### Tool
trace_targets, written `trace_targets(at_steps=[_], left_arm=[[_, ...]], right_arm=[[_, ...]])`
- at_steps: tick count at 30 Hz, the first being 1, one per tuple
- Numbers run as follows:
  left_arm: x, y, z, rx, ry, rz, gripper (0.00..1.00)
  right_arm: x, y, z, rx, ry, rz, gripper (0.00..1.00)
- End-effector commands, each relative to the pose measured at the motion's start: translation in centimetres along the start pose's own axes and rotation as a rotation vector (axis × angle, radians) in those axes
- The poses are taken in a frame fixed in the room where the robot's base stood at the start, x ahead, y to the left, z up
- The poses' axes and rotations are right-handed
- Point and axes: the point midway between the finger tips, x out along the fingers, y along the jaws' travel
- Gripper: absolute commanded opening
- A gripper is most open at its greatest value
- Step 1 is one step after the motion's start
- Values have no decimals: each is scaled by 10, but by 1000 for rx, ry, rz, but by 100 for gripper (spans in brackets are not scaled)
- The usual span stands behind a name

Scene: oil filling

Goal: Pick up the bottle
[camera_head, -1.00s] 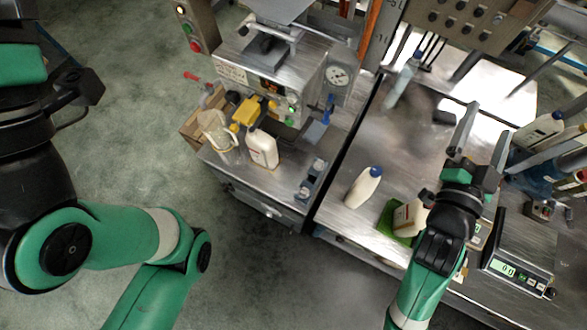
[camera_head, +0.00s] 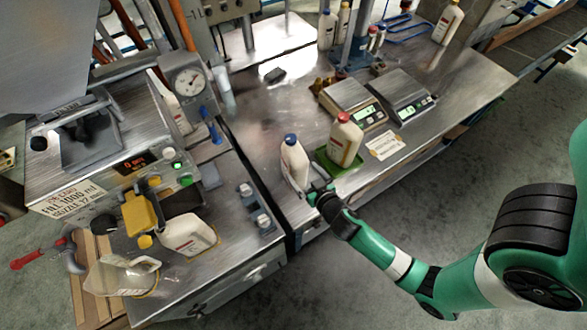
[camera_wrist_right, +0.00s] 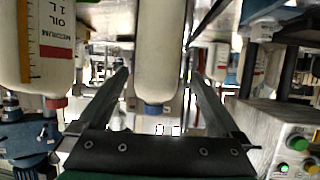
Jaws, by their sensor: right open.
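A white bottle with a blue cap (camera_head: 294,158) stands on the metal bench near its left front edge. My right gripper (camera_head: 297,184) is at its front side, with its fingers low beside the bottle. In the right wrist view, where the scene appears upside down, the bottle (camera_wrist_right: 159,45) lies between the two open fingers of my right gripper (camera_wrist_right: 160,76). Gaps show on both sides, so the fingers do not appear closed on it. My left gripper is out of view.
A red-capped oil bottle (camera_head: 345,142) stands close by on a green mat (camera_head: 325,163). Two scales (camera_head: 352,103) are behind it. The filling machine (camera_head: 95,150), another white bottle (camera_head: 188,234) and a clear jug (camera_head: 122,276) are at left. The bench behind the blue-capped bottle is mostly clear.

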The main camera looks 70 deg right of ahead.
Motion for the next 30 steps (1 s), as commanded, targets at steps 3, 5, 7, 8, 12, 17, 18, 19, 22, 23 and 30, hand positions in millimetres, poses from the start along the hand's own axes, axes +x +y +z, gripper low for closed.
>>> trace_targets(at_steps=[3, 5, 7, 8, 12, 17, 18, 19, 22, 23, 30], left_arm=[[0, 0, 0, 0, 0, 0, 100], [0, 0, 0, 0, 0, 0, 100], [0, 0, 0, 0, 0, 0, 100], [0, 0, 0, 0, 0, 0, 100], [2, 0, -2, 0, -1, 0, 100], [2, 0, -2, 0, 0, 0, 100], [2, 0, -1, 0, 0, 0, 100], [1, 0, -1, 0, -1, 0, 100], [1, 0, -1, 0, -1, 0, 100], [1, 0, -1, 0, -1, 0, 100], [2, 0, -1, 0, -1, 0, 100]], right_arm=[[20, 1, 0, 2, 0, 2, 100], [24, 0, -1, 1, 1, 1, 100], [26, 0, 0, 0, 1, 0, 100], [26, 0, 0, 0, 1, 0, 100], [37, 2, -3, 2, 1, 2, 100], [65, 5, -3, 2, 1, 1, 100], [71, 5, -3, 1, 1, 0, 100], [74, 5, -2, 1, 1, 1, 100], [78, 5, -3, 1, 0, 0, 100], [78, 5, -2, 1, 0, 0, 100], [78, 5, -3, 0, 0, 0, 82]])
